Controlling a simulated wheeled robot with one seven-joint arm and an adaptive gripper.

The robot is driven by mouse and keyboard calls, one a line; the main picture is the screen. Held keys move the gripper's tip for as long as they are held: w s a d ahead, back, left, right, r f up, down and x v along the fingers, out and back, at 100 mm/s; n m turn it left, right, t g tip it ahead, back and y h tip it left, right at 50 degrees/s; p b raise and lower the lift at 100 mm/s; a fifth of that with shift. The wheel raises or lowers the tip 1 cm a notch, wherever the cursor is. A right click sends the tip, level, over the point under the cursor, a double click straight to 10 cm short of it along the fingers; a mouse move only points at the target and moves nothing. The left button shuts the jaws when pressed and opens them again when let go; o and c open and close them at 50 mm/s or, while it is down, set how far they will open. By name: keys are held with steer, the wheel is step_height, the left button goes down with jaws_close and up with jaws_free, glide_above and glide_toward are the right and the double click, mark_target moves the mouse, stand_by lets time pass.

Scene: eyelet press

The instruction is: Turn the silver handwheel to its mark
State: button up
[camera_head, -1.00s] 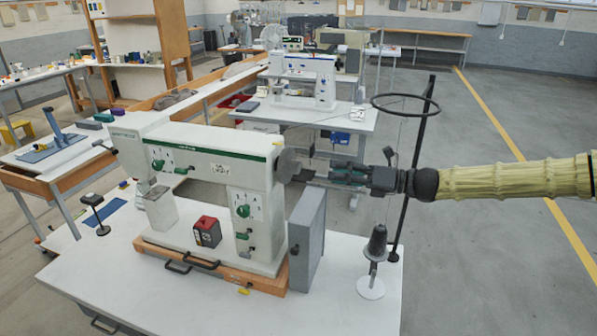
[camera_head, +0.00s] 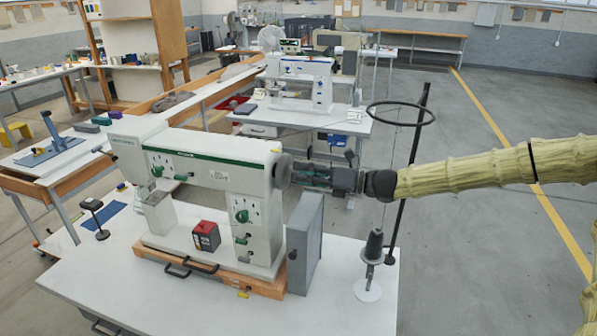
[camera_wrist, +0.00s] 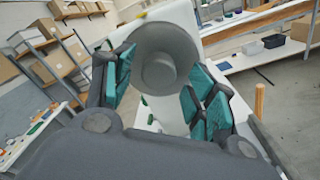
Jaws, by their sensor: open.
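The silver handwheel (camera_head: 282,171) is a grey disc on the right end of the white and green sewing-machine-like press (camera_head: 200,172). In the wrist view the handwheel (camera_wrist: 166,58) faces me with its round hub in the middle. My gripper (camera_head: 303,174) is level with the wheel on its right side. In the wrist view its teal-padded fingers (camera_wrist: 160,92) are spread, one on each side of the wheel's lower part and hub. I cannot tell whether the pads touch the rim.
A grey box (camera_head: 305,243) stands on the white table below my gripper. A thread stand with a black ring (camera_head: 400,114) and a dark cone (camera_head: 374,246) rises close to my arm. A red and black box (camera_head: 206,236) sits on the press base.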

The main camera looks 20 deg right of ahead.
steer(key=shift+x, duration=0.75)
steer(key=shift+c, duration=0.5)
steer(key=c, duration=1)
steer(key=shift+o, duration=0.2)
steer(key=shift+f+b, duration=0.1)
steer(key=shift+b, duration=0.2)
